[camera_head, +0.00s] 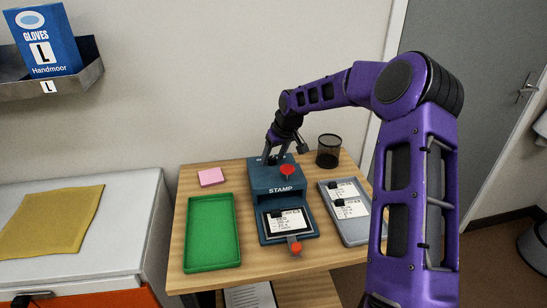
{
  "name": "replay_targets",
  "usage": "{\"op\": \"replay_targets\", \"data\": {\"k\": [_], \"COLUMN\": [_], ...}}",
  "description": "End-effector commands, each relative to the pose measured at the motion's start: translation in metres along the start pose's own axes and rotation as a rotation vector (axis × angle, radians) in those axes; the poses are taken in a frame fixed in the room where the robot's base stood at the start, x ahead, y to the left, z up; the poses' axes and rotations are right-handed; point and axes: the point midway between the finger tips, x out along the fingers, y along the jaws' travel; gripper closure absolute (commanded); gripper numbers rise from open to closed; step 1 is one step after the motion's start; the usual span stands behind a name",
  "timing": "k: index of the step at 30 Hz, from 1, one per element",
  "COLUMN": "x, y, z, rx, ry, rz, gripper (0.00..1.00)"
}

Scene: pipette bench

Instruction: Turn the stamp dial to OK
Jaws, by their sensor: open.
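The blue-grey stamp machine (262,181) stands in the middle of the wooden table, with "STAMP" on its front. A red round knob (287,170) sits on its upper front and a red-tipped lever (295,247) sticks out at its near end. A white label card with a dark block (287,222) lies in its lower bed. My gripper (276,158) is open and points down at the machine's top rear, behind the red knob. Pale marks show beside the fingers, too small to read. I cannot make out the dial or its setting; the fingers cover part of that area.
A green tray (189,232) lies left of the machine, with a pink pad (211,177) behind it. A grey tray (356,235) with labelled cards lies to the right. A black mesh cup (328,151) stands at the back right, close to my arm.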

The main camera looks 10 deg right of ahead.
Motion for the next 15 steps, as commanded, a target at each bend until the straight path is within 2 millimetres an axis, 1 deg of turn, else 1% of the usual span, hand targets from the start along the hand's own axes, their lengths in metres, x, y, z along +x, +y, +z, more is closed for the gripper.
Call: {"op": "replay_targets", "data": {"k": [8, 11, 15], "x": [0.0013, 0.0012, 0.0011], "y": [0.0004, 0.0004, 0.0004], "z": [-0.0003, -0.0003, -0.0003], "rx": [0.0, 0.0, 0.0], "ry": [0.001, 0.001, 0.001], "rz": [0.001, 0.001, 0.001], "gripper": [0.36, 0.52, 0.78]}}
